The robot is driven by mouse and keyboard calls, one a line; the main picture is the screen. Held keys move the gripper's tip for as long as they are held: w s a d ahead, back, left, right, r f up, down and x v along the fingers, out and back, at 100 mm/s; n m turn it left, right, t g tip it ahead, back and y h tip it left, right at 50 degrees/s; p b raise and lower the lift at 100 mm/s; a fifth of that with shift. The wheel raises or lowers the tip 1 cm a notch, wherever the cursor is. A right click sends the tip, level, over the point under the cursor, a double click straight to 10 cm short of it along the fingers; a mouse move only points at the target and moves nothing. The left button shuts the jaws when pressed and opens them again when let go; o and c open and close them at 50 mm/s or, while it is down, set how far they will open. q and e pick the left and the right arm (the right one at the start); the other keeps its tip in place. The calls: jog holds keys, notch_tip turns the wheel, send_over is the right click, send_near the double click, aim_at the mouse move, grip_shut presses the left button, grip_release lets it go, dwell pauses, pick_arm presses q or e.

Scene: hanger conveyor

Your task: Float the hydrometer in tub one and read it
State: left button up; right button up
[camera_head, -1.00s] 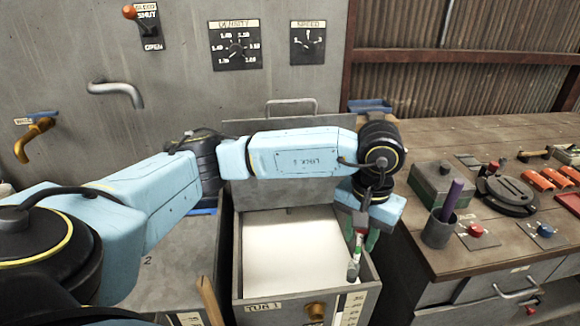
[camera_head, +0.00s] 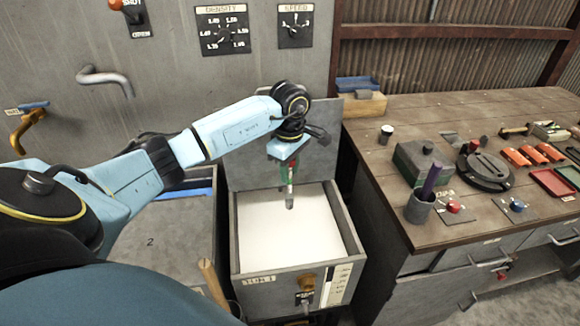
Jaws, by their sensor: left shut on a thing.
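Tub one (camera_head: 276,290) is an open grey box with "TUB 1" on its front, filled with a smooth whitish content. My left gripper (camera_head: 289,181) points down over the back part of the tub. It is shut on the hydrometer (camera_head: 290,203), a slim upright piece with a grey lower end. The gripper hides its upper part. The lower end shows against the whitish content; I cannot tell whether it touches it. My right gripper is not in view.
A raised grey lid (camera_head: 262,167) stands behind the tub. Tub 2 (camera_head: 165,245) is closed on the left. The wooden bench (camera_head: 385,210) on the right holds a cup with a purple stick (camera_head: 420,208), a grey box (camera_head: 424,163) and other items. A density dial (camera_head: 222,30) is on the wall.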

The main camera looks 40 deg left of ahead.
aim_at(290, 192)
pick_arm(q)
jog(key=shift+f+b, duration=0.85)
jog(key=shift+f, duration=0.6)
jog(key=shift+f+b, duration=1.2)
jog(key=shift+f, duration=0.3)
